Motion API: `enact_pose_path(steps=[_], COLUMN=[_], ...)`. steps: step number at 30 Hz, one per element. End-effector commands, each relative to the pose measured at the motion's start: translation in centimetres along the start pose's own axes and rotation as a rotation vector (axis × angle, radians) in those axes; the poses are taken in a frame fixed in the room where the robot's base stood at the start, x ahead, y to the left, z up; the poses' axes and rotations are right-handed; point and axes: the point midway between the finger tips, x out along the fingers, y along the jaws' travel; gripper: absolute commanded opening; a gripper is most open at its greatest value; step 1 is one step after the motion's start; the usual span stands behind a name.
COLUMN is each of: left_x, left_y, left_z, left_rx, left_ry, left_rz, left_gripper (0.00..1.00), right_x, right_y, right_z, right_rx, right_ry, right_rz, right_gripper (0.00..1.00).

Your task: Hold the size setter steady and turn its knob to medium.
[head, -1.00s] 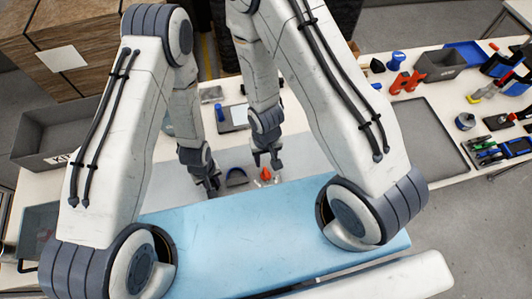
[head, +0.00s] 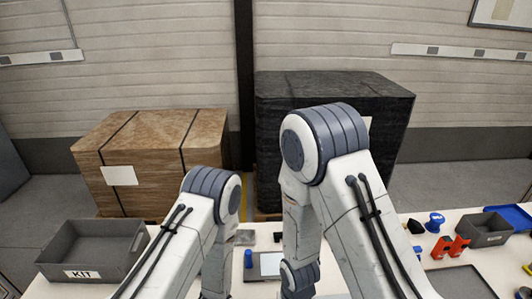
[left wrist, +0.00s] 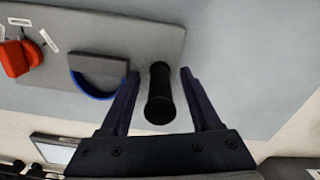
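In the left wrist view the size setter's grey base plate (left wrist: 140,35) lies at an angle. A red knob (left wrist: 18,57) with small white labels around it sits at the far left. A dark grey block with a blue curved edge (left wrist: 95,78) is between the knob and my gripper. A black upright handle (left wrist: 159,92) stands between the two fingers of my left gripper (left wrist: 161,85). The fingers are open, with a visible gap on both sides of the handle. The setter and both gripper tips are out of the head view.
A grey KIT bin (head: 93,250) stands at the left of the bench. Red parts (head: 450,246), a blue-topped stamp-like item (head: 434,222) and a grey bin (head: 485,230) are at the right.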

Motion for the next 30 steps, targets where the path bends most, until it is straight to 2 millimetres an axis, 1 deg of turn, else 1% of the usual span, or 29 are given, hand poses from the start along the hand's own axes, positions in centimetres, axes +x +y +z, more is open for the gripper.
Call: enact_pose_path(steps=[5,8,11,18,21,24,30], left_x=[-0.1,-0.8,-2.2,-7.0,-8.8,-10.2,-11.8], left_y=[0.0,0.1,0.1,0.1,0.1,0.1,0.0], left_z=[0.0,-0.1,-0.1,-0.1,-0.1,-0.1,-0.1], left_rx=[0.0,0.0,0.0,0.0,0.0,0.0,0.0], left_ry=[0.0,0.002,0.002,0.004,0.004,0.004,0.001], left_rz=[0.0,0.001,0.002,0.003,0.003,0.003,0.001], left_gripper=[0.64,0.64,0.64,0.64,0.64,0.64,0.64], right_x=[0.0,0.0,0.0,0.0,0.0,0.0,0.0], right_y=[0.0,0.0,0.0,0.0,0.0,0.0,0.0], right_z=[0.0,0.0,0.0,0.0,0.0,0.0,0.0], right_rx=[0.0,0.0,0.0,0.0,0.0,0.0,0.0], right_ry=[0.0,0.0,0.0,0.0,0.0,0.0,0.0], right_rz=[0.0,0.0,0.0,0.0,0.0,0.0,0.0], right_gripper=[0.45,0.45,0.45,0.45,0.45,0.45,0.45])
